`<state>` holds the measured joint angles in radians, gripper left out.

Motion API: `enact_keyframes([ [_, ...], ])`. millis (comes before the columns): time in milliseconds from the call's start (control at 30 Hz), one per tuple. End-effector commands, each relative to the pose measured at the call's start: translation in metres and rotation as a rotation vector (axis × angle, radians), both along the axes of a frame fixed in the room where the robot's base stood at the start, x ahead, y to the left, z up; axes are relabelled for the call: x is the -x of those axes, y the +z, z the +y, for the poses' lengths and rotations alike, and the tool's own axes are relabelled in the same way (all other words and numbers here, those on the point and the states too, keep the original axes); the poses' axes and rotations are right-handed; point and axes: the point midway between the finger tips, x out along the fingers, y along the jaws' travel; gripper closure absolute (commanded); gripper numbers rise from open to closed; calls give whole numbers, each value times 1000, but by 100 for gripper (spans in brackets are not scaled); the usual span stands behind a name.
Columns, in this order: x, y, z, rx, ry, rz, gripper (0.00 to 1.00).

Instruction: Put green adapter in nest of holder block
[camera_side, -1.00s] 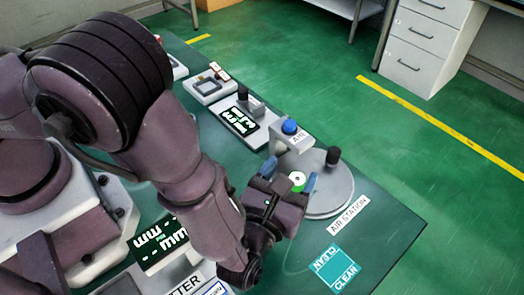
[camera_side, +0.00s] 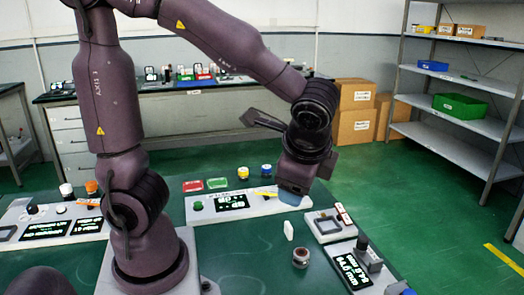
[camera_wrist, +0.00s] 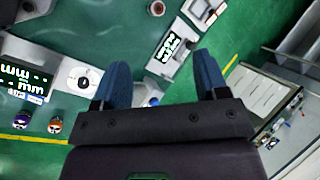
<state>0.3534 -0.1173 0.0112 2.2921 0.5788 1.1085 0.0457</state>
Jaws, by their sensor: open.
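In the side view my gripper (camera_side: 291,198) points down at the back of the bench, close to a device with a screen (camera_side: 232,202). A pale grey block with a square frame (camera_side: 322,224) stands to its right; I cannot tell if it is the holder.
A small round metal piece (camera_side: 300,258) and a white upright piece (camera_side: 289,230) stand in front of the gripper. Another screen device (camera_side: 349,268) is at right. Bare bench lies at centre front.

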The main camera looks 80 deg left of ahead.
Motion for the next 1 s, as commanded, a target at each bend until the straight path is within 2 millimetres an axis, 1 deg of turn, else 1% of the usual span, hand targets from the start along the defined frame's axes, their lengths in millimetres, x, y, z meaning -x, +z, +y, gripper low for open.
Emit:
enact_keyframes([
  [33, 13, 11, 6, 106, 95, -74, 33],
  [100, 27, 21, 9, 243, 210, -166, 33],
  [200, 43, 34, 9, 415, 347, -298, 33],
  [300, 54, 45, 7, 545, 444, -409, 33],
  [400, 60, 52, 5, 629, 502, -484, 33],
  [433, 60, 54, 5, 646, 515, -499, 28],
  [467, 61, 55, 4, 658, 523, -511, 28],
  [900, 62, 56, 3, 679, 534, -526, 28],
  [1000, 61, 54, 0, 679, 521, -507, 28],
])
